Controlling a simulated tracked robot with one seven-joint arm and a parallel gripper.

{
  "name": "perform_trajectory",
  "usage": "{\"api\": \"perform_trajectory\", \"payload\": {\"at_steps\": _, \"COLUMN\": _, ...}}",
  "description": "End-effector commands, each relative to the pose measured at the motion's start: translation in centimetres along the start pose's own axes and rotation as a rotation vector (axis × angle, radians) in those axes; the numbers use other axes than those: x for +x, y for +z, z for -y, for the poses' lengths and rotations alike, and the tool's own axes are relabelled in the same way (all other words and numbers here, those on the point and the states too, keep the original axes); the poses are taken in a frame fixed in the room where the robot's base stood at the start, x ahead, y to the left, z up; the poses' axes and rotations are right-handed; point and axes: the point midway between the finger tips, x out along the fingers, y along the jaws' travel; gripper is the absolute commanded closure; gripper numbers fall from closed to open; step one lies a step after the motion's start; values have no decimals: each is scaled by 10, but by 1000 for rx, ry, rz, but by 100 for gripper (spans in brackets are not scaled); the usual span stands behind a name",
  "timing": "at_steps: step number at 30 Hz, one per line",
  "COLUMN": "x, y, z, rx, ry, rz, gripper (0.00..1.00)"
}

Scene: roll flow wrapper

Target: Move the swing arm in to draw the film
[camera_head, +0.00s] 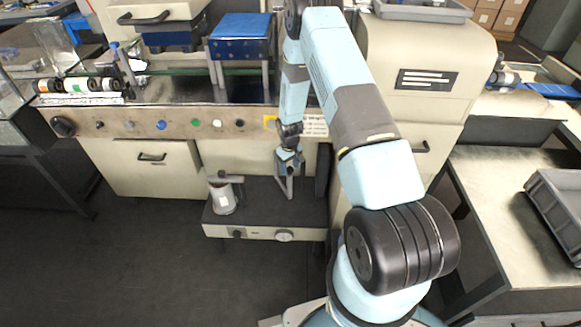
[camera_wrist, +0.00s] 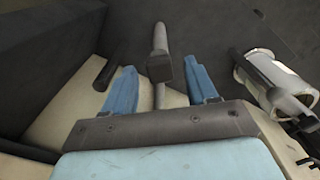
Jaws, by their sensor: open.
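A slim grey metal bar, which looks like the swing arm (camera_head: 290,186), stands on the low shelf below the control panel. In the wrist view the bar (camera_wrist: 160,40) ends in a dark square block between my two blue fingers. My gripper (camera_head: 290,155) is open right above it in the head view. In the wrist view the fingers (camera_wrist: 161,85) lie to either side of the bar, with gaps showing. I cannot tell whether either finger touches it. A pale roll with a dark bracket, perhaps the film roll (camera_head: 223,199), stands left of the bar.
The roll also shows at the right in the wrist view (camera_wrist: 268,78). A dark rod (camera_wrist: 112,66) lies near the left finger. The control panel (camera_head: 180,123) with knobs and buttons is above the shelf (camera_head: 255,212). Open floor (camera_head: 120,260) is at left.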

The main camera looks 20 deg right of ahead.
Motion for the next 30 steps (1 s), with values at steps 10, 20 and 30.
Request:
{"api": "perform_trajectory", "payload": {"at_steps": 10, "x": 5, "y": -1, "z": 0, "rx": 0, "ry": 0, "rz": -1, "gripper": 43}}
{"api": "perform_trajectory", "payload": {"at_steps": 20, "x": 5, "y": 0, "z": 0, "rx": 0, "ry": 0, "rz": -1, "gripper": 68}}
{"api": "perform_trajectory", "payload": {"at_steps": 30, "x": 5, "y": 0, "z": 0, "rx": 0, "ry": 0, "rz": -1, "gripper": 100}}
